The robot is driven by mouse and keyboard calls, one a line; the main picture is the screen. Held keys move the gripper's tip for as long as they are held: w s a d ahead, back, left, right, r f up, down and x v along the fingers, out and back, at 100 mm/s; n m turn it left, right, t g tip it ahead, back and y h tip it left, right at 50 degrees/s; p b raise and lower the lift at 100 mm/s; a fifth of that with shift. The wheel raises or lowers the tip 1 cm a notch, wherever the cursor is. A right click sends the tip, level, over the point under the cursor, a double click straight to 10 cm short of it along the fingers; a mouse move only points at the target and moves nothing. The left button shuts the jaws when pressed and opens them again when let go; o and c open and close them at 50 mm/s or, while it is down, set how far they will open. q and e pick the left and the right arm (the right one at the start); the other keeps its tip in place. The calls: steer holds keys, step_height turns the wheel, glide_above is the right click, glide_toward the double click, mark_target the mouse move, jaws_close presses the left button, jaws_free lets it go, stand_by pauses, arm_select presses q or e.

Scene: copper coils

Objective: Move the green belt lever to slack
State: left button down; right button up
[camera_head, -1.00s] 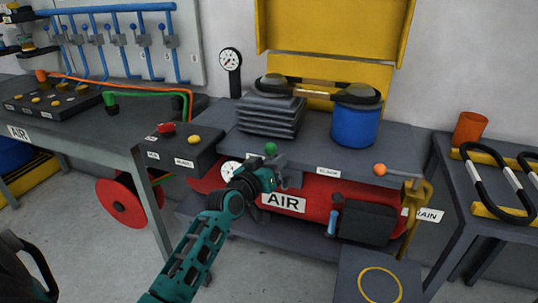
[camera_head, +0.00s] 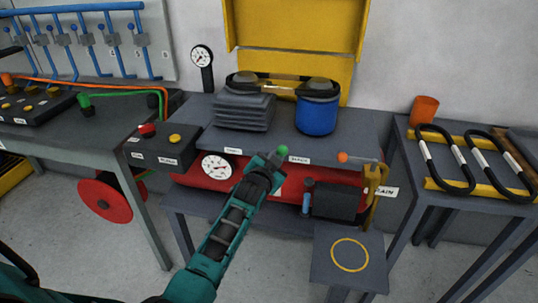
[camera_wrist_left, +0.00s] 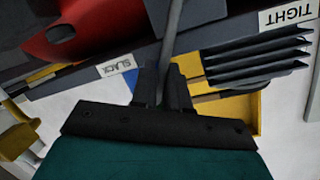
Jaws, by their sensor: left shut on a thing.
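The belt lever shows its green knob (camera_head: 282,150) just above my left gripper (camera_head: 275,163), at the front edge of the grey bench. The knob stands close to the SLACK label (camera_head: 299,160), a little to its left, and well right of the TIGHT label (camera_head: 232,151). In the left wrist view the lever's thin grey rod (camera_wrist_left: 172,45) runs between the fingers of my left gripper (camera_wrist_left: 161,88), which is shut on it. There the SLACK label (camera_wrist_left: 115,65) is left of the rod and the TIGHT label (camera_wrist_left: 290,16) far right. The lever's base is hidden. My right gripper is out of view.
A red tank with a gauge (camera_head: 216,166) sits under the bench top. An orange-knobbed lever (camera_head: 343,157) is to the right. A belt (camera_head: 285,82) spans above the grey bellows (camera_head: 243,112) and blue drum (camera_head: 316,114). A dark button box (camera_head: 165,147) stands left.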

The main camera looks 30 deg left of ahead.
arm_select(q)
steer(key=shift+w+d+f+m, duration=0.1)
steer(key=shift+d+f+m, duration=0.05)
steer(key=shift+d+m, duration=0.25)
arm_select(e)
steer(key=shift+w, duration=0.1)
arm_select(q)
steer(key=c, duration=1.3)
jaws_free()
steer(key=shift+f, duration=0.1)
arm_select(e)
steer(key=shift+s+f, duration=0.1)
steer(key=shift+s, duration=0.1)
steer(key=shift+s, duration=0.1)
